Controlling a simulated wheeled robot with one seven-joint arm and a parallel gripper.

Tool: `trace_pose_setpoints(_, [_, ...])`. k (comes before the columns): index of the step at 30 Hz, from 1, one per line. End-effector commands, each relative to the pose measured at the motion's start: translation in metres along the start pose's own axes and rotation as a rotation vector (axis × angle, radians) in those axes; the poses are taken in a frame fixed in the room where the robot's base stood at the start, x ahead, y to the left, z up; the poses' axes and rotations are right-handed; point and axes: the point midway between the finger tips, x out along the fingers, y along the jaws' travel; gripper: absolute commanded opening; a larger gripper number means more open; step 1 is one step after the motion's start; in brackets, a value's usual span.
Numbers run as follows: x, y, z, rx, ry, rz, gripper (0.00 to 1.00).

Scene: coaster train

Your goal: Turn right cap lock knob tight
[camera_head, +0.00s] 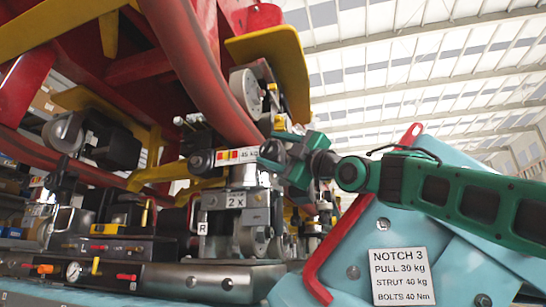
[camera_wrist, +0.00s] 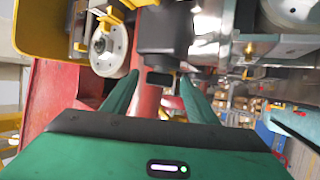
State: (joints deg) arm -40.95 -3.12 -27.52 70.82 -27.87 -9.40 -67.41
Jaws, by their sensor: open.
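My gripper (camera_head: 277,150) is open at the right wheel assembly, just right of the labelled bar (camera_head: 237,156). In the wrist view, the two green fingers of my gripper (camera_wrist: 159,78) stand apart. A black block (camera_wrist: 165,40) with a small dark end lies ahead, in line with the gap between them. I cannot tell whether this is the right cap lock knob, or whether the fingers touch it. The right assembly carries an "R" tag (camera_head: 203,228) and a "2X" plate (camera_head: 236,200). My gripper hides part of this area in the head view.
A red rail (camera_head: 205,70) runs down close behind my gripper. A white wheel (camera_head: 246,90) sits above it, under a yellow plate (camera_head: 285,60). A light-blue panel with a "NOTCH 3" sign (camera_head: 402,277) and red bar (camera_head: 330,250) stands below my arm.

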Motion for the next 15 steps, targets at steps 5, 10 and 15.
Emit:
trace_pose_setpoints(5, [0.0000, -0.0003, -0.0002, 0.001, 0.000, 0.000, 0.46])
trace_pose_setpoints(10, [0.0000, -0.0006, -0.0004, 0.001, 0.001, -0.001, 0.12])
trace_pose_setpoints(15, [0.0001, -0.0016, -0.0005, 0.003, 0.001, 0.001, 0.12])
